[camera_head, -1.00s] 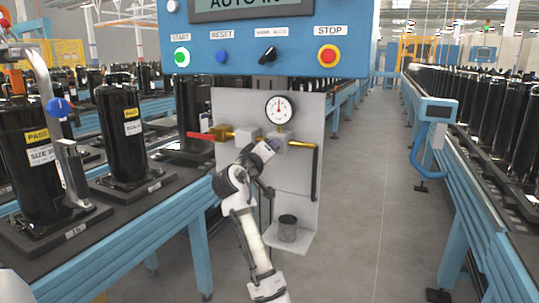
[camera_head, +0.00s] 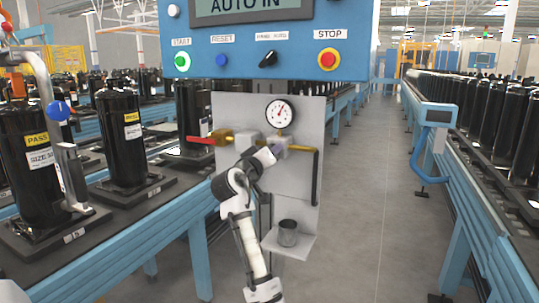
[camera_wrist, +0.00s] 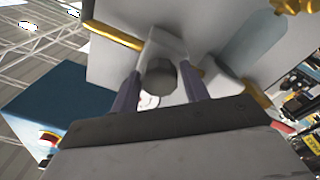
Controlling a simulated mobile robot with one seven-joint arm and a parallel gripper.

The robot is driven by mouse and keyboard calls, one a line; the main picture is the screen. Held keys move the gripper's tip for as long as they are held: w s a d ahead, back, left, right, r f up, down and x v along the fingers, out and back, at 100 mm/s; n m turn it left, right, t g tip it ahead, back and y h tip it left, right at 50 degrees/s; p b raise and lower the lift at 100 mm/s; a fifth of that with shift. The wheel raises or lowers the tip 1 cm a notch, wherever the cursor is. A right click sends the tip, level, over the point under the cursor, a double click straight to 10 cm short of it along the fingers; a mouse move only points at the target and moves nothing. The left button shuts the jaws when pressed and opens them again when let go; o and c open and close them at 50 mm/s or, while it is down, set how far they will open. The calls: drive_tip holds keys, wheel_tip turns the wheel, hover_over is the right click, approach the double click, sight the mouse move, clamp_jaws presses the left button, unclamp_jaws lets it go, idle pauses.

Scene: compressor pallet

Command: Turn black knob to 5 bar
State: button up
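The black knob (camera_wrist: 160,79) shows in the wrist view as a dark faceted end between the two purple fingers of my gripper (camera_wrist: 159,84). The fingers lie along both its sides and appear closed on it. In the head view my gripper (camera_head: 273,152) is at the light grey valve block (camera_head: 297,144) below the gauge, and it hides the knob. The round white pressure gauge (camera_head: 280,114) has a needle tilted up and slightly right of vertical. Its numbers are too small to read. In the wrist view the gauge face is mostly hidden.
A grey cup (camera_head: 288,232) stands on the shelf below. The blue control box (camera_head: 270,40) overhangs above. The aisle (camera_head: 380,220) at right is clear.

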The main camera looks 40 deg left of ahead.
drive_tip(key=shift+o, duration=1.2)
drive_tip(key=shift+s, duration=0.1)
drive_tip(key=b+v, duration=0.2)
drive_tip(key=v, duration=1.1)
drive_tip(key=shift+s+b, duration=0.35)
drive_tip(key=shift+b, duration=0.05)
drive_tip(key=shift+d, duration=0.1)
